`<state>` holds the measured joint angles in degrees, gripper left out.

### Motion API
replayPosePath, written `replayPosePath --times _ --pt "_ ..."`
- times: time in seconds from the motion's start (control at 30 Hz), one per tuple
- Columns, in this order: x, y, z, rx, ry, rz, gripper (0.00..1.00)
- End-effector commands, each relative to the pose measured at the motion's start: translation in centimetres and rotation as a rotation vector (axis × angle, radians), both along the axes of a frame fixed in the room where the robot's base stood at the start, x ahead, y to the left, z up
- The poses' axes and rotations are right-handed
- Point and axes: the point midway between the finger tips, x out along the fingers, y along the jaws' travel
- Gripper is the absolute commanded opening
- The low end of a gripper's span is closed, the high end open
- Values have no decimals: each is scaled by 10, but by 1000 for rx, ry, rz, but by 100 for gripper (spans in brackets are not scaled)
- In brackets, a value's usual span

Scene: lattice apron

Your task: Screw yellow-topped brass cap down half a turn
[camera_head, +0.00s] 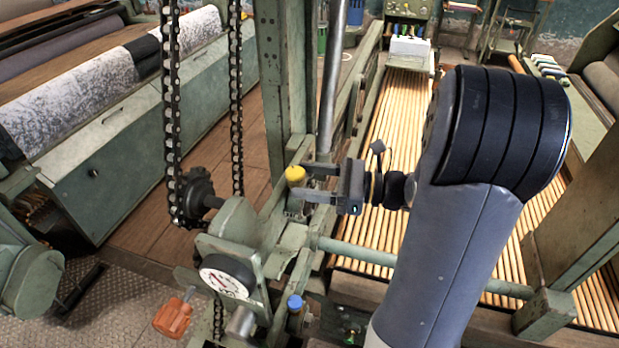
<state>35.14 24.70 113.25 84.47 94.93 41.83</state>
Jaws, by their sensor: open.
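The yellow-topped brass cap (295,175) stands on the green machine frame near the middle of the head view. Its yellow top shows clearly, and part of its lower body is hard to make out. My gripper (318,182) reaches in from the right, its two fingers pointing left. The fingers are apart, one on the far side and one on the near side, with their tips close beside the cap. I cannot tell whether either finger touches it.
A blue-topped cap (295,303) stands nearer on the same frame. A hanging chain (171,110), a dial (227,276) and an orange-handled item (174,316) are to the left. A steel rod (332,80) rises behind my gripper. Wooden slats (400,120) lie beyond.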

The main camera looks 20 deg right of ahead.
Motion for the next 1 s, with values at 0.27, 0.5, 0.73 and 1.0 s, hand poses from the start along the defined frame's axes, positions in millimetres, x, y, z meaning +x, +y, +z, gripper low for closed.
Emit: replayPosePath --times 0.27,0.5,0.73,1.0 --pt "1 2 0 0 0 0 56" --pt "1 1 0 0 0 0 38" --pt "1 1 0 0 0 0 20" --pt "0 2 1 2 -2 -27 11"
